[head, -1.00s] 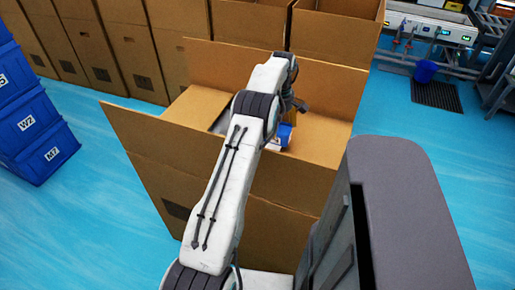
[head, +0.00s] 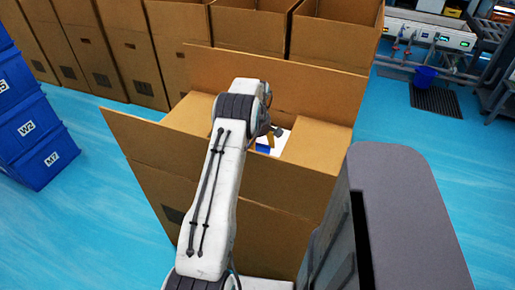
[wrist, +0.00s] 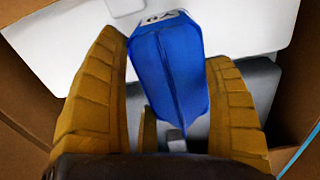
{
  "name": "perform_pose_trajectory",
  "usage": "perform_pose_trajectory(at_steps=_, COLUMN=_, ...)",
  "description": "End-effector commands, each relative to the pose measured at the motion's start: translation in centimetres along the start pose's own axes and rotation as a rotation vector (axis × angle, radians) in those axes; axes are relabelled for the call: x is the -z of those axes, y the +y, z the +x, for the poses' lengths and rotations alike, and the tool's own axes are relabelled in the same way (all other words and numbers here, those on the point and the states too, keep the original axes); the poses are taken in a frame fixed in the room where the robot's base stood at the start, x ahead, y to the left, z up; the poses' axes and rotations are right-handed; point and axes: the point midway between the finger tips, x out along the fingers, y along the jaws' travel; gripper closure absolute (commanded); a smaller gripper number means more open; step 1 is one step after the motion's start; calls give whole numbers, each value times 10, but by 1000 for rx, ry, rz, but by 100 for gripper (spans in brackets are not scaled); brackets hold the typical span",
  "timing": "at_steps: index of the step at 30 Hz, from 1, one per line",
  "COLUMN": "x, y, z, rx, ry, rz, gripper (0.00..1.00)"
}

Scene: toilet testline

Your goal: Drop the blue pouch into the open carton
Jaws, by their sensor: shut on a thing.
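The open carton (head: 315,88) is a large brown cardboard box with its flaps spread, in the middle of the head view. My gripper (wrist: 165,52) has yellow ribbed fingers, one on each side of the blue pouch (wrist: 172,75), and is shut on it. The pouch has a pale printed label at its far end. In the head view only a small blue part of the pouch (head: 263,149) shows at the carton's opening; my arm hides most of the gripper.
White items (wrist: 235,22) lie below the pouch inside the carton. Tall brown cartons (head: 235,35) stand in a row behind. Stacked blue bins (head: 38,135) stand at the left. A blue bucket (head: 425,77) is on a dark mat at the upper right.

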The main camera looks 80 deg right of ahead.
Motion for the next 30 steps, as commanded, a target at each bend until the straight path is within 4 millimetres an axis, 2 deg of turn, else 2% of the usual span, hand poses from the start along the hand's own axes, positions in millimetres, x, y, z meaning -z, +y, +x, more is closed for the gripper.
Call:
perform_pose_trajectory(at_steps=4, x=0, y=0, z=13, rx=0, ry=0, rz=0, gripper=56)
perform_pose_trajectory(at_steps=18, x=0, y=0, z=20, rx=-1, ry=0, rz=0, gripper=56)
perform_pose_trajectory(at_steps=19, x=0, y=0, z=18, rx=-1, ry=0, rz=0, gripper=20)
perform_pose_trajectory(at_steps=26, x=0, y=0, z=18, rx=0, ry=0, rz=0, gripper=0)
perform_pose_trajectory(at_steps=30, x=0, y=0, z=18, rx=0, ry=0, rz=0, gripper=0)
